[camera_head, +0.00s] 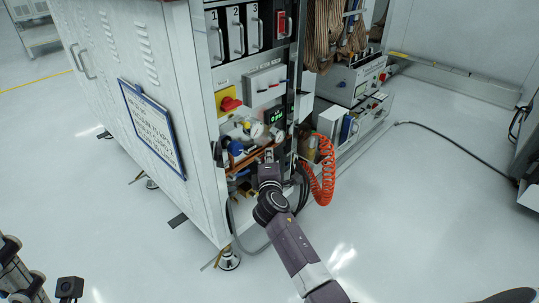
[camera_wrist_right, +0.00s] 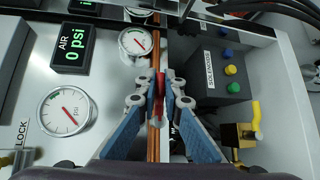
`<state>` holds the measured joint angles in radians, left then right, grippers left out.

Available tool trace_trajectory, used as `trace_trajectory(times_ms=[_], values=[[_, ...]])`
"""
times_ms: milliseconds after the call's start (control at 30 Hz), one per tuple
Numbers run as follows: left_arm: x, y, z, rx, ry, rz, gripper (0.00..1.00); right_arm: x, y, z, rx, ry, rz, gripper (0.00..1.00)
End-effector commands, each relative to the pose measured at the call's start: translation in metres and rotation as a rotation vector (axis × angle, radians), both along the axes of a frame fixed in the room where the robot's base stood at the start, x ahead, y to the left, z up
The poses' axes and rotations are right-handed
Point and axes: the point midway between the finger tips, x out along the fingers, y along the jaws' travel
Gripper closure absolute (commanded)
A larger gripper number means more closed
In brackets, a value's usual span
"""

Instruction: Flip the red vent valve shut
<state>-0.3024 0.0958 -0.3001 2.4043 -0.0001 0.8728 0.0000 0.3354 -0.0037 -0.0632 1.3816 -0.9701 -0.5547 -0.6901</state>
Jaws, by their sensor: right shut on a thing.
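The red vent valve (camera_wrist_right: 159,98) shows in the right wrist view as a narrow red handle, standing in line with a vertical copper pipe (camera_wrist_right: 153,147). My right gripper (camera_wrist_right: 161,92) is shut on the red handle, with one blue-sided finger on each side. In the head view my right gripper (camera_head: 268,163) reaches into the open front of the cabinet, at the copper piping. The valve is hidden there by the gripper and wrist. My left gripper's fingers are not in view.
A round gauge (camera_wrist_right: 135,41) sits close to the fingertips, another gauge (camera_wrist_right: 66,110) to the left. A green display (camera_wrist_right: 72,49) reads AIR 0 psi. A black box with coloured buttons (camera_wrist_right: 222,75) and a yellow-handled brass valve (camera_wrist_right: 241,133) stand right. A coiled orange hose (camera_head: 323,175) hangs beside my arm.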

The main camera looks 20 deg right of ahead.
Motion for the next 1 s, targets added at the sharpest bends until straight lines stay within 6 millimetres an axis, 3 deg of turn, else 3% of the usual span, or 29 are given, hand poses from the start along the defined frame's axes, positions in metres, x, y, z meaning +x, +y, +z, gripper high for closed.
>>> trace_trajectory(times_ms=[67,100,267,667,1000], values=[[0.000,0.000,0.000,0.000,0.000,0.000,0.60,0.000,0.001,-0.001,0.003,0.001,0.000,1.00],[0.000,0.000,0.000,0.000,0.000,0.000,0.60,0.000,0.001,-0.002,0.003,0.001,0.000,0.91],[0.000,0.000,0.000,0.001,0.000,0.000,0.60,0.000,0.001,-0.001,0.002,0.002,0.001,0.74],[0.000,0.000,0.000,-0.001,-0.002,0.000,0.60,-0.006,0.003,0.000,0.000,0.000,0.000,0.74],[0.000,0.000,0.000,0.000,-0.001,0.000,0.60,-0.054,0.023,0.008,0.002,0.002,0.001,0.74]])
